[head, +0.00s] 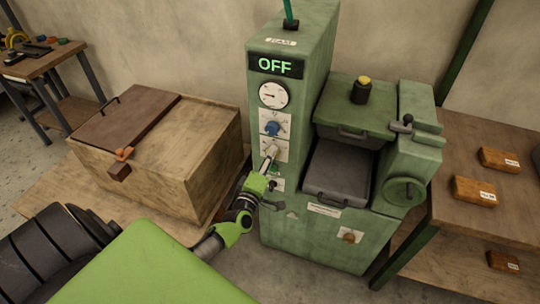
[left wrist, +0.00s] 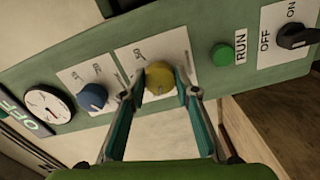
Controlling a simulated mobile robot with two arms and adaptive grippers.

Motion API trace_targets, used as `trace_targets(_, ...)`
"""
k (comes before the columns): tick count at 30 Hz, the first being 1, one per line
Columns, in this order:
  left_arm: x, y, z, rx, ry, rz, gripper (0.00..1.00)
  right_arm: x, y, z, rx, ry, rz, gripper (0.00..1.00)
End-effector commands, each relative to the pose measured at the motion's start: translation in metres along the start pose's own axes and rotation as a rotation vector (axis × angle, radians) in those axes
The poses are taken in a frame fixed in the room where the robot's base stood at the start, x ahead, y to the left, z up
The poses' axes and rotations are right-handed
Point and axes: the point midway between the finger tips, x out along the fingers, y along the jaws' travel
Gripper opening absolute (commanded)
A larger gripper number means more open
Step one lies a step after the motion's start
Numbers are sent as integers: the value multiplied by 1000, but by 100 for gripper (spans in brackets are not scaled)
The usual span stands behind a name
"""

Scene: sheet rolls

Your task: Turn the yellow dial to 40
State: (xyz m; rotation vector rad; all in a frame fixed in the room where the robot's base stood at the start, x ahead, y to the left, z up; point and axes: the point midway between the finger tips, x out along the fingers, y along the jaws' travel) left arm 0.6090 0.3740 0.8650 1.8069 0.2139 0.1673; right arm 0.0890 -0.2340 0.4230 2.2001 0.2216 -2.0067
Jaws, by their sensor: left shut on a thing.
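The yellow dial (left wrist: 160,77) sits on a white scale plate on the green machine's (head: 320,230) front panel. In the left wrist view it shows between the two fingertips of my left gripper (left wrist: 160,92). In the head view my left gripper (head: 270,158) reaches up to the panel, just below the blue dial (head: 272,129), and covers the yellow dial. The gripper is shut on the yellow dial. The scale figures are too small to read. My right gripper is not in view.
The blue dial (left wrist: 92,97) and a gauge (left wrist: 47,107) lie on one side of the yellow dial. A green RUN button (left wrist: 222,54) and a black OFF/ON switch (left wrist: 297,37) lie on the other. The display (head: 275,66) reads OFF. A wooden crate (head: 190,160) stands left of the machine.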

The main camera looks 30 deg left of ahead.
Motion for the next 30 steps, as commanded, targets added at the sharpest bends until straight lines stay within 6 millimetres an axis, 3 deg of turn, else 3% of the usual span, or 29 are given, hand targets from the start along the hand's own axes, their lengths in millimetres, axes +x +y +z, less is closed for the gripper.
trace_targets(30, 0, -1, 0, 953, -1, -3, 7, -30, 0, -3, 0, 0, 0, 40)
